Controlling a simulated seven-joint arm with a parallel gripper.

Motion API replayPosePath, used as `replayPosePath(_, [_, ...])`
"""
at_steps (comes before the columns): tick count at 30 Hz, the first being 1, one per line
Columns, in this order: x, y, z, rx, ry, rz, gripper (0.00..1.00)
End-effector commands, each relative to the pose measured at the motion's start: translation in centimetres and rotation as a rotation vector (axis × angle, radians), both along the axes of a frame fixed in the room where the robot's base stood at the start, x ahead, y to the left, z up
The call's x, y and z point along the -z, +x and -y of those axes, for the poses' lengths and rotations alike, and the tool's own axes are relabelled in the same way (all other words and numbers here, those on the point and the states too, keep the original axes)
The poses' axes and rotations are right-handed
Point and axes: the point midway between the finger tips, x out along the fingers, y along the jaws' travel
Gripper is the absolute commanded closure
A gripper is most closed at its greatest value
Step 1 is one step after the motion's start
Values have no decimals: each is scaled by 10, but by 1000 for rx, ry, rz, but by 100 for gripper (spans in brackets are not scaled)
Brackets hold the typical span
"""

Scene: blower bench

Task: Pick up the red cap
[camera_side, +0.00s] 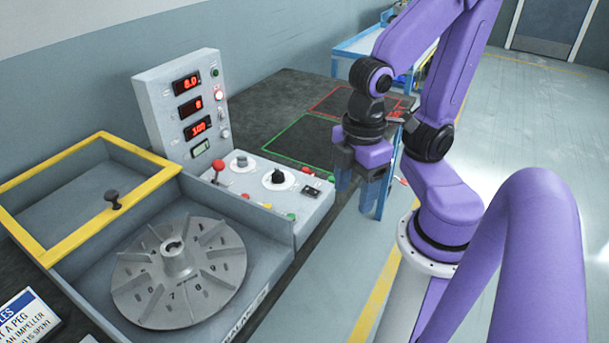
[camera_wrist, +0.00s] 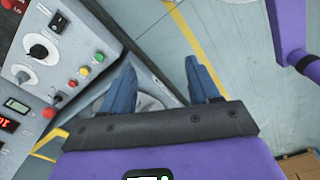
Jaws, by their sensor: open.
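I cannot pick out a loose red cap in either view. A red ball knob (camera_side: 218,165) tops a small lever on the control panel, and it also shows at the left of the wrist view (camera_wrist: 48,112). My gripper (camera_side: 357,187) is open, with blue fingers pointing down. It hangs to the right of the control panel (camera_side: 318,202), past the bench edge and over the floor. In the wrist view my gripper (camera_wrist: 160,68) has its fingers well apart with nothing held between them.
The grey finned impeller disc (camera_side: 180,268) lies in a tray at lower left, beside a yellow-framed lid (camera_side: 62,238). An upright display box (camera_side: 180,105) stands behind the panel. Green (camera_side: 300,140) and red outlined areas on the dark bench look empty.

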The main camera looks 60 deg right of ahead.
Motion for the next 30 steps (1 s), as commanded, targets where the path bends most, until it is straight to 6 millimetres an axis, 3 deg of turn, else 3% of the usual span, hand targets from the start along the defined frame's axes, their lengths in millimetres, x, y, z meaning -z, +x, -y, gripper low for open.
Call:
replayPosePath(8, [0, 0, 0, 0, 0, 0, 39])
replayPosePath(9, [0, 0, 0, 0, 0, 0, 36])
replayPosePath(12, [0, 0, 0, 0, 0, 0, 6])
replayPosePath(23, [0, 5, -1, 39, -1, -1, 6])
replayPosePath(26, [0, 19, -2, 147, -1, -3, 6])
replayPosePath(30, [2, 51, -1, 408, -4, -8, 6])
